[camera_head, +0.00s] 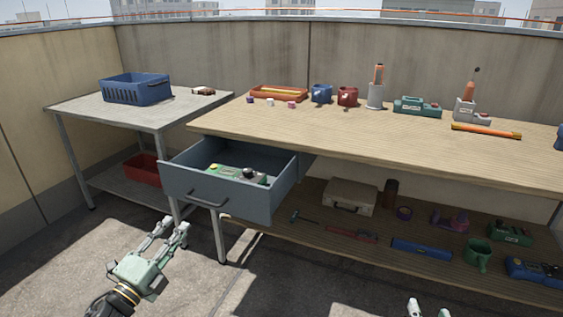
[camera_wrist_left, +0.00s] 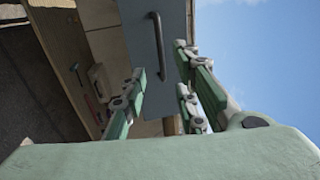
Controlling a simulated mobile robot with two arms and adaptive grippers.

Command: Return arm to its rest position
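My left gripper (camera_head: 175,228) is in the lower left of the head view, in front of and below the open grey-blue drawer (camera_head: 215,195). Its fingers are apart with nothing between them. In the left wrist view the left gripper (camera_wrist_left: 160,75) shows its green and grey fingers spread, with the drawer front (camera_wrist_left: 150,60) and its dark handle (camera_wrist_left: 158,45) beyond them. The fingers look clear of the handle. Only the fingertips of my right gripper (camera_head: 429,309) show at the bottom edge of the head view, apart and with nothing seen between them.
The drawer sticks out from the wooden workbench (camera_head: 380,148) and holds a green device (camera_head: 235,174). A side table (camera_head: 85,108) bears a blue crate (camera_head: 137,90). Tools and a case (camera_head: 349,196) lie on the lower shelf. The floor in front is clear.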

